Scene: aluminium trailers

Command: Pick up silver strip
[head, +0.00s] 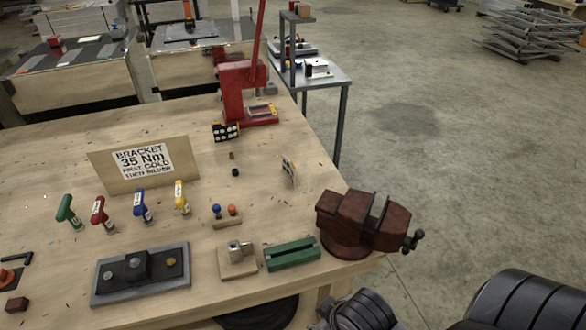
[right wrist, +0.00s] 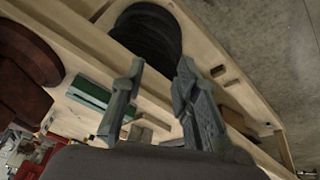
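I cannot pick out the silver strip for certain. A narrow grey, silver-looking piece (head: 378,213) stands between the jaws of the dark red-brown vise (head: 345,222) at the table's right corner. A small pale plate with dark marks (head: 289,172) stands upright behind the vise, to its left. In the right wrist view, my right gripper (right wrist: 162,70) has its fingers apart with nothing between them. It is near the table's edge, with the green slotted block (right wrist: 92,92) to its left. The fingers are not visible in the head view. My left gripper is out of view.
On the wooden table (head: 60,165) are a bracket sign (head: 142,160), several coloured screwdriver-like tools (head: 140,205), a grey base with black blocks (head: 140,272), a green block (head: 292,254) and a red press (head: 243,92). Open floor (head: 430,130) lies to the right.

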